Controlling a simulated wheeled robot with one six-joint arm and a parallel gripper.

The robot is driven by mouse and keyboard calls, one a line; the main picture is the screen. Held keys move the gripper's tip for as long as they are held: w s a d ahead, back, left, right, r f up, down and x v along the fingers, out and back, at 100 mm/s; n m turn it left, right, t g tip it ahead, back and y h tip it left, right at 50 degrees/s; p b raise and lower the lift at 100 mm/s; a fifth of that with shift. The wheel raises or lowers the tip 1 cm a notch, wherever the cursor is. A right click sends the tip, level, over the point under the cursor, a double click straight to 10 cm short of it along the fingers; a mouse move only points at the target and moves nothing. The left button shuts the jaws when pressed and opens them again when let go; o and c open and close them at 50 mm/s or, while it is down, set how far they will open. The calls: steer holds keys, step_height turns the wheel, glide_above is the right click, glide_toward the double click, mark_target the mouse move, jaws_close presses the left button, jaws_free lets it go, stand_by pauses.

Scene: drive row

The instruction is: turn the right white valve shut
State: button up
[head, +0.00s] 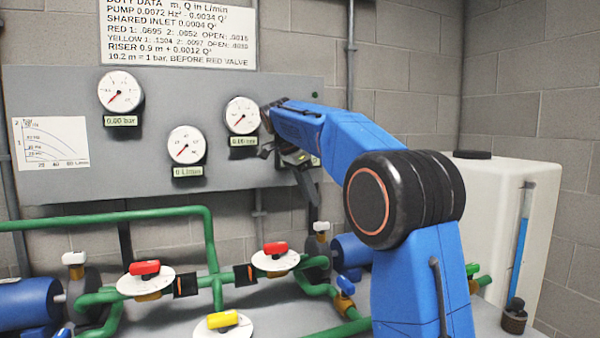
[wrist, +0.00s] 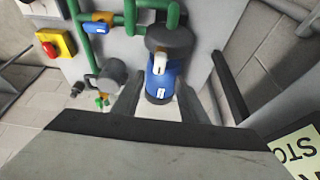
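The right white valve (head: 321,227) has a small white handle on a grey round body above the right blue pump, just right of the green pipes. In the wrist view its white handle (wrist: 160,62) shows in front of the blue pump, centred a little beyond the fingers. My gripper (head: 305,180) hangs above the valve in the head view, in front of the grey panel, apart from it. In the wrist view my gripper (wrist: 156,92) has its two fingers spread, with nothing between them. A second white valve (head: 74,258) stands at the far left.
Two red valves (head: 145,268) (head: 276,248) and a yellow valve (head: 222,319) sit along the green pipes (head: 208,240). A blue-handled valve (head: 345,285) is near the right pump. A white tank (head: 510,215) stands at the right. Gauges (head: 186,145) hang on the panel.

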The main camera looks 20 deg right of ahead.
steer(key=v, duration=0.8)
steer(key=shift+r, duration=0.2)
steer(key=shift+a, duration=0.1)
